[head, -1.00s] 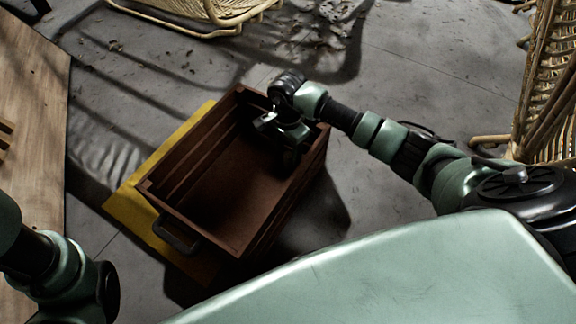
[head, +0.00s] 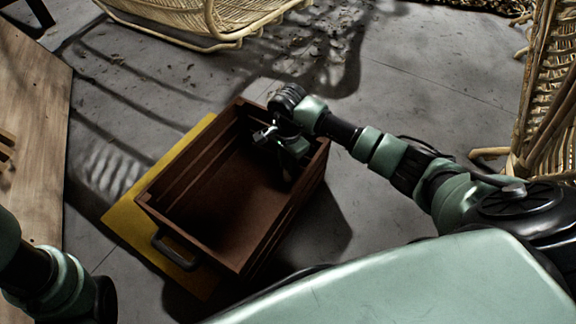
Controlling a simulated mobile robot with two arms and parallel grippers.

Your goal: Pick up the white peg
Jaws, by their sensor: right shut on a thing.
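My right gripper (head: 276,142) reaches down into the far right end of a brown wooden crate (head: 160,213). It is shut on a small pale piece, which looks like the white peg (head: 263,134), above the crate floor. Most of the peg is hidden by the gripper and the dark shade around it. My left arm shows at the lower left, but its gripper is out of view.
The crate stands partly on a yellow mat (head: 122,217) on the grey floor. A wooden board (head: 38,110) lies at the left. Rattan chairs stand at the top (head: 200,22) and right (head: 545,105). The floor between them is open.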

